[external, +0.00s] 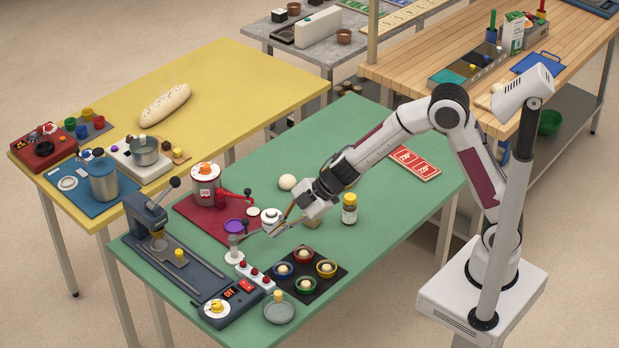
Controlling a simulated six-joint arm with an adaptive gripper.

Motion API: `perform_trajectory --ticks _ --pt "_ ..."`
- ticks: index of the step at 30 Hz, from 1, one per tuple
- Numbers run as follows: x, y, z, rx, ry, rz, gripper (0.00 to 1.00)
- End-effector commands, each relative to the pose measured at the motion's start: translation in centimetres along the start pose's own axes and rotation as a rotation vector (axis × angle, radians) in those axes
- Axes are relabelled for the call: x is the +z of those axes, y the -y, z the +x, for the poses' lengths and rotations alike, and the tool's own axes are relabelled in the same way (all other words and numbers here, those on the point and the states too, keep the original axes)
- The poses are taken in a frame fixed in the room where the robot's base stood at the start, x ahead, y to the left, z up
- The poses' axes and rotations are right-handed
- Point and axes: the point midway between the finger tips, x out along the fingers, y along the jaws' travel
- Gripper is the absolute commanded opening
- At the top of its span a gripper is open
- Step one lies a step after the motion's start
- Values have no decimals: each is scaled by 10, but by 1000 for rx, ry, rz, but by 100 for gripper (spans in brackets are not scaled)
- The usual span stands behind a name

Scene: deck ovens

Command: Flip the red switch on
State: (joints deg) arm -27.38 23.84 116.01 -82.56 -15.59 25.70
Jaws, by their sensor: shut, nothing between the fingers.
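A red switch (246,286) sits at the front end of a dark blue press machine on the green table, beside a small dark display (230,293) that reads OFF. Its exact tilt is too small to tell. My gripper (270,233) is shut and empty. It is above the middle of the green table, up and to the right of the switch and apart from it, close to a white jar and a small grey-and-white stand. My fingertips partly overlap these things in the external view.
A white block with several red knobs (254,276) stands right behind the switch. A black tray (327,285) with several coloured cups and a grey dish (279,312) are to the right. A yellow-topped jar (349,208) stands near my wrist. The table's right front is clear.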

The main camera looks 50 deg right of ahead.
Motion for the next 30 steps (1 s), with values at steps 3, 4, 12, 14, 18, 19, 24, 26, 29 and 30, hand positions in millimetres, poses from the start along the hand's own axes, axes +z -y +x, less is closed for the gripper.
perform_trajectory --ticks 3,4,12,14,18,19,24,26,29,30 --pt "-22 9 1 -51 -75 -43 0" --pt "-27 11 0 -64 -92 -52 0" --pt "-54 35 -8 -164 -191 -69 0" --pt "-57 38 -9 -174 -202 -60 0" --pt "-59 39 -9 -181 -208 -40 0" --pt "-59 39 -9 -181 -208 -38 0" --pt "-59 39 -9 -180 -207 -38 0" --pt "-59 39 -9 -180 -207 -38 0" --pt "-59 39 -9 -180 -207 -38 0" --pt "-59 39 -8 -180 -207 -38 0"
